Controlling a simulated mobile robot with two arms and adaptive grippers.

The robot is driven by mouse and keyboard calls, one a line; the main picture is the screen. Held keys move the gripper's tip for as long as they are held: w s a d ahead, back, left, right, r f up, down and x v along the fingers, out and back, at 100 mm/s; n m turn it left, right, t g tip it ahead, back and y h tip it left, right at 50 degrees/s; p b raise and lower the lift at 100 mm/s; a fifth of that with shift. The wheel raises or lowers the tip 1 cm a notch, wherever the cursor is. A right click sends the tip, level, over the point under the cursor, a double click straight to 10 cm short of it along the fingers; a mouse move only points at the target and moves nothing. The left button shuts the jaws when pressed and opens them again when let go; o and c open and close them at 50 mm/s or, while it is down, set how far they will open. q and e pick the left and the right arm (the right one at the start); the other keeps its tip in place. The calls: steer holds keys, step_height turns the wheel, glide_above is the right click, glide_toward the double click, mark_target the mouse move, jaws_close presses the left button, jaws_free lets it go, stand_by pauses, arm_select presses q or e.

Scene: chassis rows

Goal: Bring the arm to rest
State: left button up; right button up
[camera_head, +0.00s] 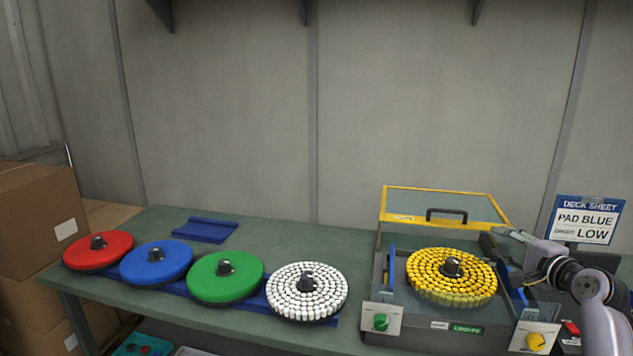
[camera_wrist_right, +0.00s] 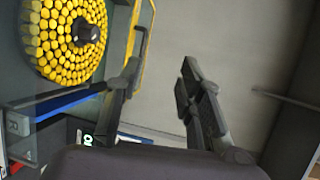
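My right arm comes in from the right edge in the head view. Its gripper (camera_head: 508,258) is beside the right wall of the open machine (camera_head: 450,338), close to the yellow studded disc (camera_head: 425,270). In the right wrist view the two fingers of this gripper (camera_wrist_right: 160,75) stand apart with nothing between them; the yellow disc (camera_wrist_right: 48,30) shows at upper left. My left arm and gripper are not in view.
The machine's yellow-framed lid (camera_head: 445,205) stands open. A sign (camera_head: 585,220) reads PAD BLUE and LOW. Red (camera_head: 85,255), blue (camera_head: 140,268), green (camera_head: 208,285) and white (camera_head: 290,285) discs line the bench's left. A blue bracket (camera_head: 205,230) lies behind. Boxes (camera_head: 40,220) stand left.

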steer(key=s+a+f+n+g+h+b, duration=0.1)
steer(key=s+f+n+g+b, duration=0.1)
steer(key=f, duration=1.4)
steer(key=s+a+f+n+g+h+b, duration=0.1)
steer(key=s+a+f+g, duration=0.15)
steer(key=f, duration=1.35)
steer(key=s+a+f+n+g+b, duration=0.15)
steer(key=s+f, duration=0.45)
steer(key=f, duration=0.6)
steer(key=s+a+f+n+g+b, duration=0.1)
steer(key=s+f+n+g, duration=0.15)
steer(key=s+f, duration=0.6)
steer(key=s+a+f+n+g+h+b, duration=0.1)
steer(key=s+a+f+n+g, duration=0.15)
steer(key=s+f, duration=0.85)
steer(key=s+a+f+n+g+b, duration=0.15)
steer(key=s+a+f+n, duration=0.25)
steer(key=s+f, duration=0.7)
steer(key=s+a+f+n, duration=0.2)
steer(key=s, duration=0.5)
steer(key=s+a+f+n+g+b, duration=0.1)
steer(key=s+a+f+n, duration=0.1)
steer(key=s, duration=0.5)
steer(key=s+a+f+n+g+b, duration=0.1)
steer(key=s+f, duration=0.3)
steer(key=s, duration=0.4)
steer(key=shift+a+f+n, duration=0.2)
steer(key=shift+a+n, duration=0.35)
